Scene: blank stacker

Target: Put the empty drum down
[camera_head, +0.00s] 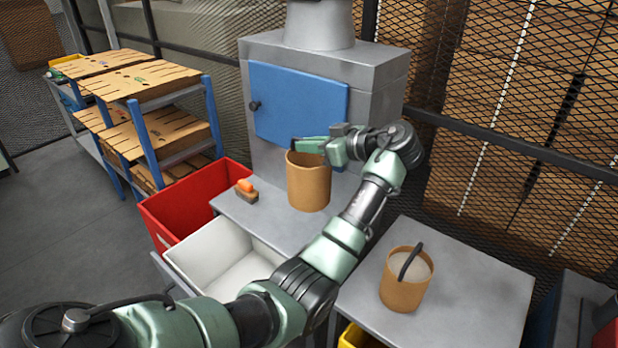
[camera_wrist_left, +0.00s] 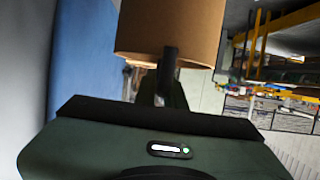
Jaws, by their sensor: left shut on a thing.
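A tan drum (camera_head: 309,184) is at my left gripper (camera_head: 310,147), in front of the grey machine with the blue door. The gripper is shut on the drum near its rim, from above and the right. The drum hangs or stands upright over the grey ledge; I cannot tell whether its base touches. In the left wrist view the drum (camera_wrist_left: 172,30) fills the top middle, beyond the dark gripper body. Its inside is mostly hidden by the gripper. A second tan drum (camera_head: 403,290) with a dark handle and pale contents stands on the grey table at the right. My right gripper is not in view.
The machine's blue door (camera_head: 297,103) is shut. An orange-handled brush (camera_head: 246,190) lies on the ledge (camera_head: 228,204). A red bin (camera_head: 180,208) and a white bin (camera_head: 225,258) are at the left. The grey table (camera_head: 480,290) has free room around the second drum.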

